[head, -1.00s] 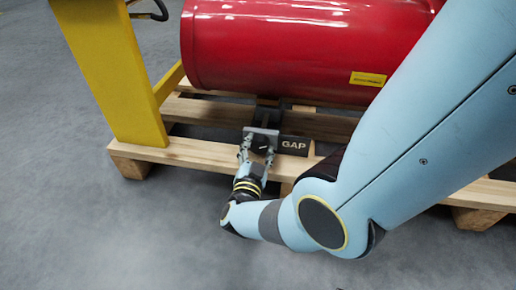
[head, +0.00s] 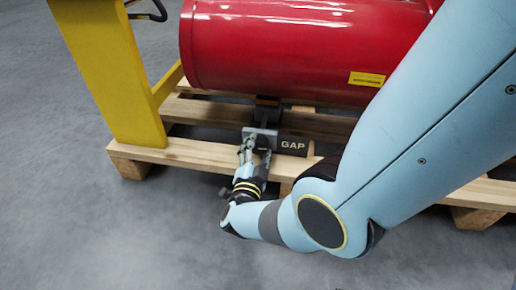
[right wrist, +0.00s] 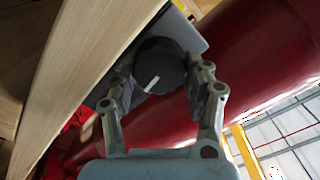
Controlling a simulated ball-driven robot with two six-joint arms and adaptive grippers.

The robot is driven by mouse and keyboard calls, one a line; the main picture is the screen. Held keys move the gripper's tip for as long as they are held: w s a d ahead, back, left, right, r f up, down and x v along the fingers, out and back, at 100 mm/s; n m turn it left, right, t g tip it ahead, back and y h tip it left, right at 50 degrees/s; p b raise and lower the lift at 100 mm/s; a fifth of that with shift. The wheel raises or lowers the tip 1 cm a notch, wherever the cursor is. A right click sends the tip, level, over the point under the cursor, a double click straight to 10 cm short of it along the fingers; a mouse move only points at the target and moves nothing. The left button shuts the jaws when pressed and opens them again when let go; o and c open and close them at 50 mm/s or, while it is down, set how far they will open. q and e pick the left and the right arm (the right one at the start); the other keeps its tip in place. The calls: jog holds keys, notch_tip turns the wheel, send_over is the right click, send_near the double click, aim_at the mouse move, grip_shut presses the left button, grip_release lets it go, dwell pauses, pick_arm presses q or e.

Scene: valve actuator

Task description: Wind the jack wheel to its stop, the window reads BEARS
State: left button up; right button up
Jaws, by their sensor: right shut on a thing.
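The dark round jack wheel (right wrist: 160,62) with a pale mark sits on a grey plate in the right wrist view. My right gripper (right wrist: 158,88) has its fingers on both sides of the wheel and is shut on it. In the head view the right gripper (head: 256,148) reaches up to the grey jack plate (head: 250,133) and partly hides the wheel. The dark window (head: 293,145) to the right of the plate reads GAP. The jack's dark post (head: 267,110) stands behind it, below the red cylinder. My left gripper is not in view.
The red cylinder (head: 290,50) lies above a wooden pallet (head: 190,152). A yellow upright (head: 110,70) stands to the left of the jack. My right arm covers the right side of the head view. Bare grey floor (head: 120,240) is free at the front left.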

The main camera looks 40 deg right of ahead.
jog(key=shift+f, duration=0.1)
jog(key=o, duration=1.2)
jog(key=v, duration=0.7)
jog(key=shift+s+a, duration=0.15)
jog(key=shift+s, duration=0.05)
